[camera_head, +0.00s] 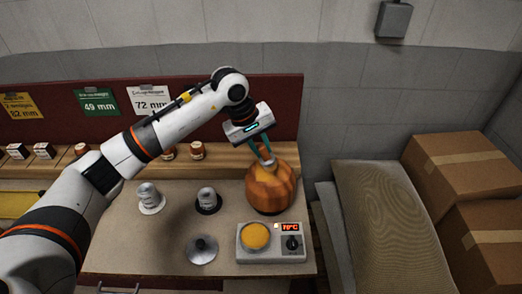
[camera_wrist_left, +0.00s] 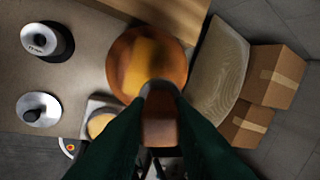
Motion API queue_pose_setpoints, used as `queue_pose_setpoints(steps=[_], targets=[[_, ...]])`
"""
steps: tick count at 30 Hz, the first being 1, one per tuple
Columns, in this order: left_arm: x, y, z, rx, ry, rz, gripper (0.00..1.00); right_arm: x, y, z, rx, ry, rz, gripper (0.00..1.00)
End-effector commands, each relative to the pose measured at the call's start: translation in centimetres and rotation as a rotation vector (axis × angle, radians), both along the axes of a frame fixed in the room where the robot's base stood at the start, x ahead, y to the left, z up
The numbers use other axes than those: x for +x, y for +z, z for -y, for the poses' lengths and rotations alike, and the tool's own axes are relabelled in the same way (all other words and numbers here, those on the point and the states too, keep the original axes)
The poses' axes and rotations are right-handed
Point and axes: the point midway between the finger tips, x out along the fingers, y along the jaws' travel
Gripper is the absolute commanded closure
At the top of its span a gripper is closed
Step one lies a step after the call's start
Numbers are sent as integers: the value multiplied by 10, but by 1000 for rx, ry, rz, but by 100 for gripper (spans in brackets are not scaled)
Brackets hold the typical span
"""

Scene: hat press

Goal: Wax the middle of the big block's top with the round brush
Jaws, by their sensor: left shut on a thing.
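My left gripper (camera_head: 262,152) is shut on the upright handle of the round brush (camera_wrist_left: 160,128), directly over the big block. The handle is brown; its lower end is dark and blurred in the left wrist view. The big block (camera_head: 270,190) is a rounded orange-brown wooden form at the table's right side; it also shows in the left wrist view (camera_wrist_left: 120,67). A lighter yellow-orange patch shows on its top. The brush end is at or just above the top; I cannot tell whether it touches. My right gripper is not in view.
A heater (camera_head: 291,255) reading about 70°C with a round pan of orange wax (camera_head: 255,236) stands in front of the block. Boxes (camera_head: 455,170) lie right.

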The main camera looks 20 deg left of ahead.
Motion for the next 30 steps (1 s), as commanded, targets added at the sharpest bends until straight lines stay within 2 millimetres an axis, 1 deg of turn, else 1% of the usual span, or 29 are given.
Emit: queue_pose_setpoints(steps=[1, 5, 13, 17, 30], targets=[[0, 8, 0, 0, 1, 2, 100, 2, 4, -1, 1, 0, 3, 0], [-2, 19, 0, 1, 3, 1, 100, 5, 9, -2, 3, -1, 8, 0], [-4, 41, -1, 0, 10, 1, 100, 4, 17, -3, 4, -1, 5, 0], [-5, 45, -1, 0, 11, 1, 100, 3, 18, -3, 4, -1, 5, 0], [-5, 45, -1, 0, 11, 1, 100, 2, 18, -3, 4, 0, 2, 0]])
